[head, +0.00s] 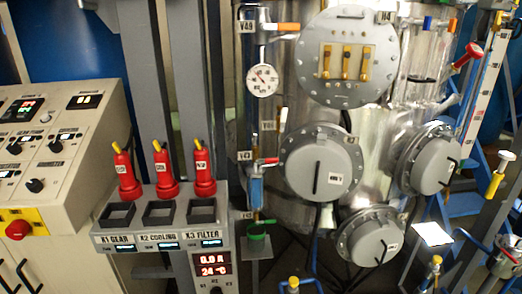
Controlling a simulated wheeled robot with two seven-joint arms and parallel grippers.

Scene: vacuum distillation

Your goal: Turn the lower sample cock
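A thin vertical sampling line runs down the left side of the steel vessel (300,95). On it a small cock with a red lever (267,161) sits above a blue body (257,190); the lever points right, roughly level. Below is a green part (258,229) with a short green lever or rim, above a grey bracket (258,248). Higher up a cock with an orange lever (288,26) is labelled V49. I cannot tell from the small tags which one is the lower sample cock. Neither of my grippers is in view.
A grey console (175,220) with three red-handled plugs (162,170) stands left of the line. A control desk (50,150) is farther left. A round gauge (262,80) hangs above the red-levered cock. Grey round flanges (318,165) stand close on its right.

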